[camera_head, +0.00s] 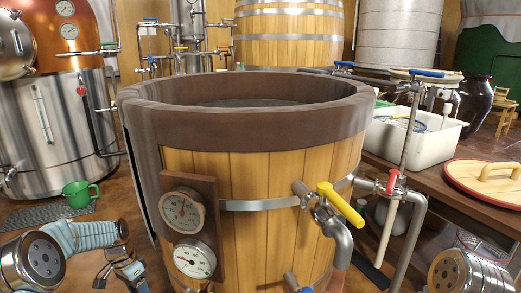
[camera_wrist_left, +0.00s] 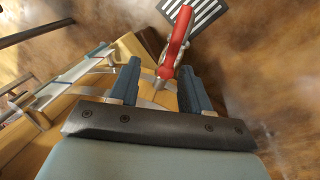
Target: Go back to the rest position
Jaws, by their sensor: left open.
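My left gripper (camera_wrist_left: 159,66) is open in the wrist view, its two blue fingers apart. A red handle (camera_wrist_left: 176,45) with a metal stem shows beyond and between the fingertips. I cannot tell whether the fingers touch it, but they are not closed on it. In the head view my left arm comes in at the lower left, with the left gripper (camera_head: 128,271) low, left of the wooden vat (camera_head: 262,180). Part of my right arm shows at the lower right; its gripper is out of view.
The vat fills the middle, with gauges (camera_head: 183,211), a yellow valve handle (camera_head: 340,204) and a red valve handle (camera_head: 392,181). A white basin (camera_head: 415,135) and round red-rimmed lid (camera_head: 488,181) are at right.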

